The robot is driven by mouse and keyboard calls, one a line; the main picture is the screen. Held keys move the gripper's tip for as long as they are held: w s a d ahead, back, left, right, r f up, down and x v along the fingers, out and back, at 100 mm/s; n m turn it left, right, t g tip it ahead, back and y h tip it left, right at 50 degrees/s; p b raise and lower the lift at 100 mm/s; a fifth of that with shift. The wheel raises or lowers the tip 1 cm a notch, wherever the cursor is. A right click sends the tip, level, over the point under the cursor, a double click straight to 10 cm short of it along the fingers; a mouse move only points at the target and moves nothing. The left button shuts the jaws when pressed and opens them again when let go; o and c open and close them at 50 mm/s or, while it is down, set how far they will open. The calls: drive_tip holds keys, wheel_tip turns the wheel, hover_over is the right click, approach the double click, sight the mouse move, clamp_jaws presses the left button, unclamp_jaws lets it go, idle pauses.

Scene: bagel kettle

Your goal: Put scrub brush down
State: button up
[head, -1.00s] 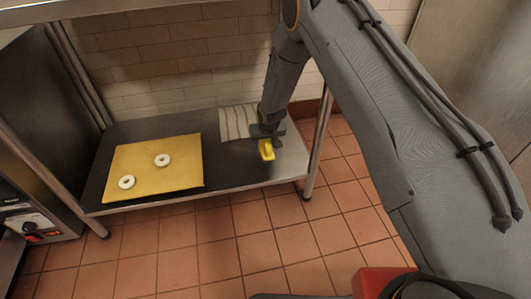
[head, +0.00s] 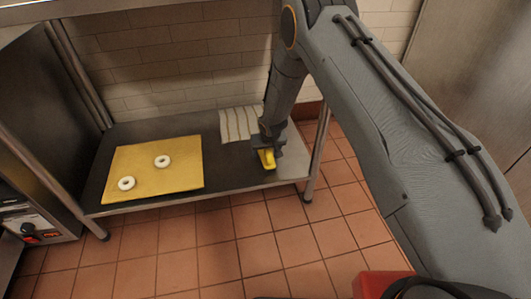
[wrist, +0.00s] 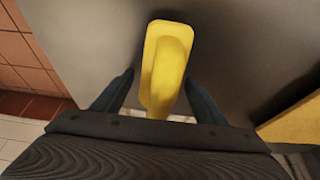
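The yellow scrub brush (head: 267,160) is at the right end of the metal shelf, near its front edge, and appears to lie on it. My gripper (head: 268,143) is right above the brush, pointing down. In the wrist view the brush (wrist: 165,65) lies between the two dark fingertips (wrist: 159,78), with a clear gap at the left finger and a narrower one at the right. The fingers look open around it. The underside of the brush is hidden.
A yellow board (head: 155,185) with two white bagels (head: 162,161) (head: 126,183) covers the shelf's left side. A striped cloth (head: 238,123) lies behind the brush. The shelf (head: 225,180) is bare between board and brush. A shelf leg (head: 317,150) stands close right of my gripper.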

sight(268, 151)
drive_tip(key=shift+r, duration=0.15)
drive_tip(key=p+v, duration=0.3)
drive_tip(key=v, duration=0.8)
drive_tip(key=shift+s+r, duration=0.15)
drive_tip(key=shift+r, duration=0.15)
drive_tip(key=s+a+r+n+g, duration=0.1)
drive_tip(key=s+a+r+n, duration=0.15)
drive_tip(key=s+r, duration=1.45)
drive_tip(key=s+d+r+g, duration=0.1)
drive_tip(key=s+r, duration=0.3)
drive_tip(key=s, duration=0.8)
drive_tip(key=s+d+r+n+g, duration=0.1)
drive_tip(key=s+r, duration=0.4)
drive_tip(key=s, duration=0.7)
drive_tip(key=shift+s+d+g+h, duration=0.35)
drive_tip(key=shift+d+g, duration=0.25)
drive_tip(key=shift+d, duration=0.35)
drive_tip(key=shift+n, duration=0.25)
